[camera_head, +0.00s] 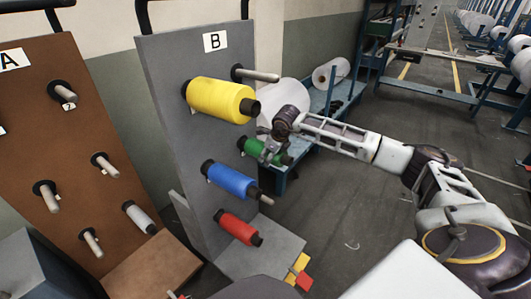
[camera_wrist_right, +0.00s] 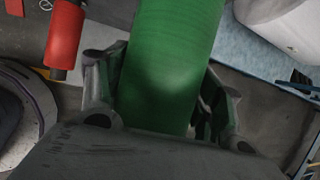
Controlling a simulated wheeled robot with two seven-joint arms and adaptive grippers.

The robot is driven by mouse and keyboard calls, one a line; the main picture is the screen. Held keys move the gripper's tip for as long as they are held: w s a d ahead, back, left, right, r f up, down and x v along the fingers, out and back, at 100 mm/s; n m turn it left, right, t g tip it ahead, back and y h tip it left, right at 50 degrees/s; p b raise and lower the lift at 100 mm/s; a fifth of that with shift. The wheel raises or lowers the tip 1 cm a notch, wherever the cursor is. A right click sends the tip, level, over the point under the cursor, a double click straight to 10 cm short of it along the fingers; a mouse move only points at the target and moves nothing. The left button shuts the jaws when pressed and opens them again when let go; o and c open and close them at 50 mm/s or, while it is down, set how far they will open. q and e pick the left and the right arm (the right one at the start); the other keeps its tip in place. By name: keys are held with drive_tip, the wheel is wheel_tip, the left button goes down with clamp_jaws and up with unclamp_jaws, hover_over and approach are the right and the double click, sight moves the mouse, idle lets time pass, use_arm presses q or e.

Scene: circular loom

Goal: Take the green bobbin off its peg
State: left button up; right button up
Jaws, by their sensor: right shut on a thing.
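The green bobbin (camera_head: 254,147) is at the right side of the grey board marked B (camera_head: 165,75), below and right of the yellow bobbin. My right gripper (camera_head: 273,150) reaches it from the right and is shut on it. In the right wrist view the green bobbin (camera_wrist_right: 165,70) lies between the two fingers of the gripper (camera_wrist_right: 160,95), one on each side. The bobbin's peg is hidden, so I cannot tell how far the bobbin sits on it. My left gripper is not in view.
Board B also holds a yellow bobbin (camera_head: 218,98), a blue bobbin (camera_head: 229,180) and a red bobbin (camera_head: 238,228). A bare peg (camera_head: 258,75) sticks out at its top right. A brown board marked A (camera_head: 75,150) stands left. White rolls (camera_head: 331,72) lie on a blue rack behind.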

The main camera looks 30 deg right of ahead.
drive_tip(key=shift+r, duration=0.1)
drive_tip(key=c, duration=0.8)
drive_tip(key=shift+o, duration=0.2)
drive_tip(key=shift+s+d, duration=0.2)
drive_tip(key=shift+s, duration=0.35)
drive_tip(key=shift+d, duration=0.1)
